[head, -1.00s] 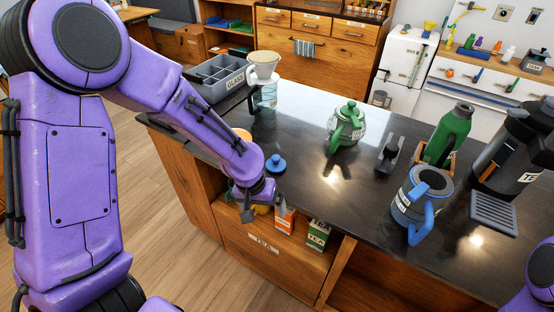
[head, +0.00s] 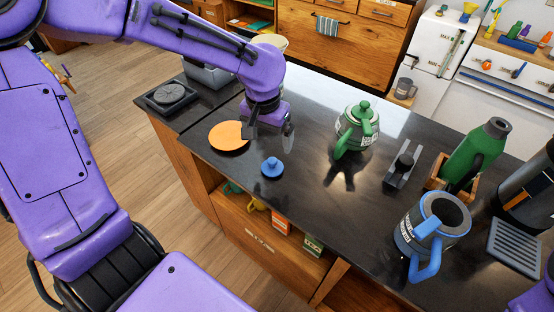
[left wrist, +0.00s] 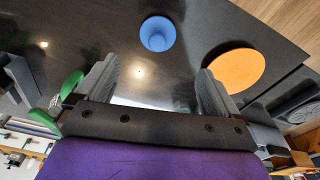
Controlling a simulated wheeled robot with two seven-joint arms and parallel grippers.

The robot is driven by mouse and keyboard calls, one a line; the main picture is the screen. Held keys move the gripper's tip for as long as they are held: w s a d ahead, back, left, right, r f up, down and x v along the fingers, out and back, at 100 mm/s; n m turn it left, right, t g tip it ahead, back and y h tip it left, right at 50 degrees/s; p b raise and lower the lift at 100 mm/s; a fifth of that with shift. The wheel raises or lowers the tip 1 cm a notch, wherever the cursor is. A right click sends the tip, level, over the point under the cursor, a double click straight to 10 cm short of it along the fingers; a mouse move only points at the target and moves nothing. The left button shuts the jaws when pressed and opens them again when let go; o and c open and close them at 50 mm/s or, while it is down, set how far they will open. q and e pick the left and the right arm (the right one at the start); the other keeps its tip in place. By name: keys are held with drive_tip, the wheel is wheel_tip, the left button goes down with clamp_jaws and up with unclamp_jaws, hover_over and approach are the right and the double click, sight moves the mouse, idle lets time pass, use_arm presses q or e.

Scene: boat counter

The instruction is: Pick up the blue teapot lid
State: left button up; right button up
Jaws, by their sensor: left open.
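The blue teapot lid (head: 272,167) lies on the dark counter near its front edge, knob up. It also shows in the left wrist view (left wrist: 158,34), beyond the fingertips and between their lines. My left gripper (head: 268,134) is above the counter, behind the lid in the head view, open and empty, apart from the lid. In the left wrist view its two fingers (left wrist: 157,82) are spread. The blue teapot (head: 432,225) stands open at the top on the counter's right part. My right gripper is not in view; only a bit of purple arm shows at the lower right.
An orange disc (head: 229,136) lies left of the lid. A green teapot (head: 357,128) with its lid on stands to the right. A green bottle (head: 480,150) in a wooden holder and a dark grate (head: 516,247) are further right. The counter around the lid is bare.

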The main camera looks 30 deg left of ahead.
sight(272, 159)
use_arm(q)
drive_tip(key=f, duration=0.1)
drive_tip(key=f+b, duration=0.2)
drive_tip(key=shift+s+f, duration=0.25)
drive_tip(key=f, duration=0.2)
drive_tip(key=w+f, duration=0.1)
drive_tip(key=f, duration=0.2)
drive_tip(key=shift+w+d+f, duration=0.15)
drive_tip(key=shift+d, duration=0.05)
drive_tip(key=shift+f, duration=0.35)
drive_tip(key=c, duration=1.1)
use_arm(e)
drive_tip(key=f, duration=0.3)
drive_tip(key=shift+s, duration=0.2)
